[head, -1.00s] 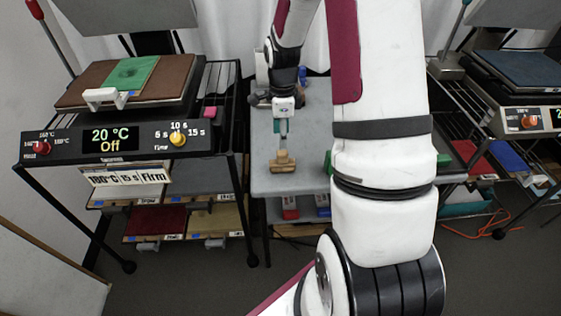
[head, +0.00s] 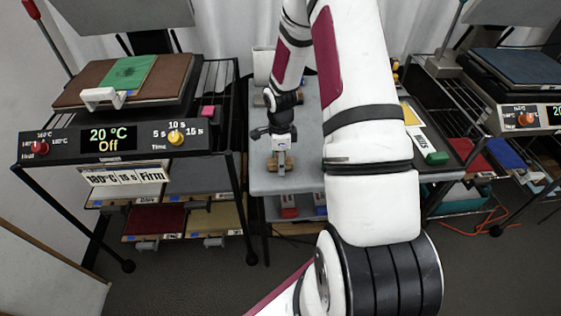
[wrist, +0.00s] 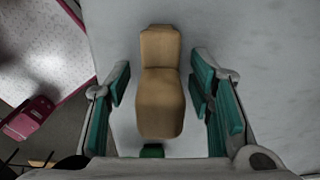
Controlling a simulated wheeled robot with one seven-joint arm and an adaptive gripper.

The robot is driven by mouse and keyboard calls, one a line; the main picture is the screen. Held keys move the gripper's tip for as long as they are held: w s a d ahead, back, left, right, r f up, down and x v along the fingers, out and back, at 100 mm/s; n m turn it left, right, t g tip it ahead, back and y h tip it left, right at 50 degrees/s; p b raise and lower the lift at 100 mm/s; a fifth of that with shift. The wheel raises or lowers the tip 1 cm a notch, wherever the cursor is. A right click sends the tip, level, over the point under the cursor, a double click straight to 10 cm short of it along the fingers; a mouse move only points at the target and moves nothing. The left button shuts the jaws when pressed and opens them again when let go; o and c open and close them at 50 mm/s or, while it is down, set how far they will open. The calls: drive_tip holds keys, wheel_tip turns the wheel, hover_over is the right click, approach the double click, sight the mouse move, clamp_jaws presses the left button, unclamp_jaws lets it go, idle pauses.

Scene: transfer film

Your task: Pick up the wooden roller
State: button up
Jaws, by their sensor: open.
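The wooden roller (wrist: 160,95) is a tan block-like piece in the middle of the wrist view, lying lengthwise between my fingers. My gripper (wrist: 162,108) is open, with a green-padded finger on each side of the roller and a visible gap on both sides. In the head view the roller (head: 271,168) is partly hidden under my gripper (head: 279,160), near the front edge of the grey table (head: 268,185). A small green part (wrist: 152,151) shows at the roller's near end in the wrist view.
A heat press (head: 110,140) reading 20 °C and Off stands on a black rack at left. Another press (head: 525,119) stands at right. A white item with a green end (head: 425,145) lies right of my arm. A pink object (wrist: 35,115) shows beyond the table edge.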

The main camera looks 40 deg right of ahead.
clamp_jaws()
drive_tip(key=shift+r, duration=0.1)
idle(0.3)
drive_tip(key=shift+r, duration=0.6)
wheel_tip(320, 180, up, 2)
drive_tip(key=shift+w, duration=0.1)
drive_tip(key=s+a, duration=0.2)
drive_tip(key=s, duration=0.5)
drive_tip(key=s+a+r, duration=0.1)
drive_tip(key=s+a, duration=0.1)
drive_tip(key=s, duration=0.6)
drive_tip(key=shift+s+a+r, duration=0.2)
drive_tip(key=shift+s+r, duration=0.1)
drive_tip(key=w+a+r+n, duration=0.3)
drive_tip(key=w+a+n, duration=0.5)
drive_tip(key=n, duration=0.4)
drive_tip(key=w+a+r+n, duration=0.3)
drive_tip(key=w+a+n, duration=0.4)
drive_tip(key=w+n, duration=0.3)
drive_tip(key=n, duration=0.2)
drive_tip(key=shift+a+r+n, duration=0.35)
drive_tip(key=shift+a+n, duration=0.05)
